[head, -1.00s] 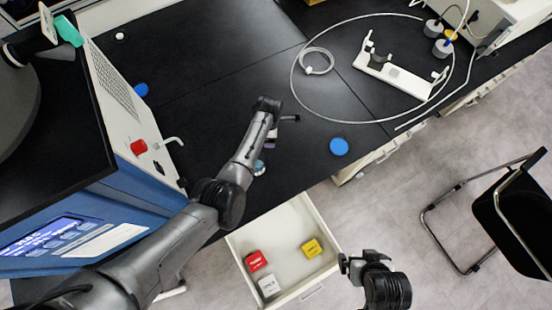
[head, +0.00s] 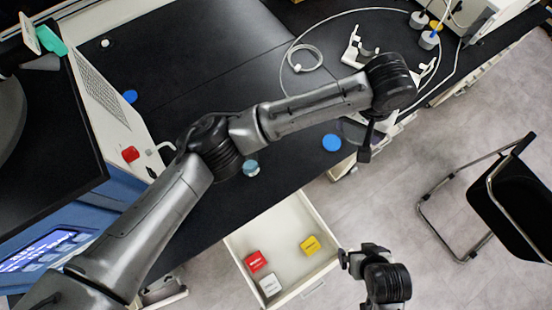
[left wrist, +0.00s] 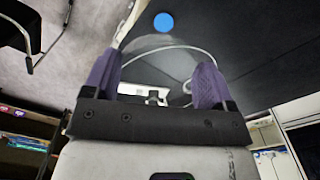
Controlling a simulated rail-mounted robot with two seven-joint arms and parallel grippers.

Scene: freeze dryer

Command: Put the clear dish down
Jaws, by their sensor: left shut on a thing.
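My left gripper (head: 364,146) is shut on the clear dish (left wrist: 158,44), a transparent round piece held between its two purple finger pads in the left wrist view. In the head view the dish is only a faint shape (head: 349,130) beside the gripper, near the front edge of the black bench (head: 290,155). The dish's height above the bench is hard to judge. My right gripper (head: 349,260) is near the open drawer's right corner, and its jaws are too small to read.
A blue disc (head: 332,143) lies on the bench close to the left gripper. A small jar (head: 251,168) stands near the front edge. A white stand (head: 352,50) and tubing are at the back right. The open drawer (head: 296,230) holds red, white and yellow boxes. A chair (head: 510,200) stands right.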

